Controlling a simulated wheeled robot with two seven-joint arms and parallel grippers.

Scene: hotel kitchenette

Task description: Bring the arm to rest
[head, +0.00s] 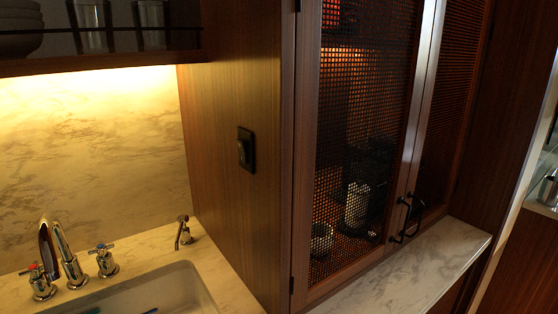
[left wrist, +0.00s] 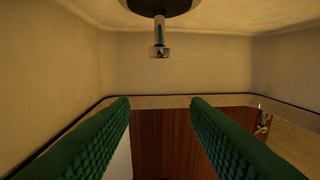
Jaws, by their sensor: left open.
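My left gripper (left wrist: 160,100) shows in the left wrist view. Its two green, ridged fingers are spread wide apart with nothing between them. Beyond the fingertips are plain pale walls, a dark-edged rim and a brown wooden surface (left wrist: 165,140). A chrome fitting (left wrist: 158,38) hangs from a dark round base at the top of that view, apart from the fingers.
The head view shows a sink (head: 165,288) with a chrome tap (head: 62,255) at lower left. A dark switch (head: 246,149) sits on the wooden side panel. The mesh-door cabinet (head: 365,130) is closed. The marble ledge (head: 415,275) below it is clear.

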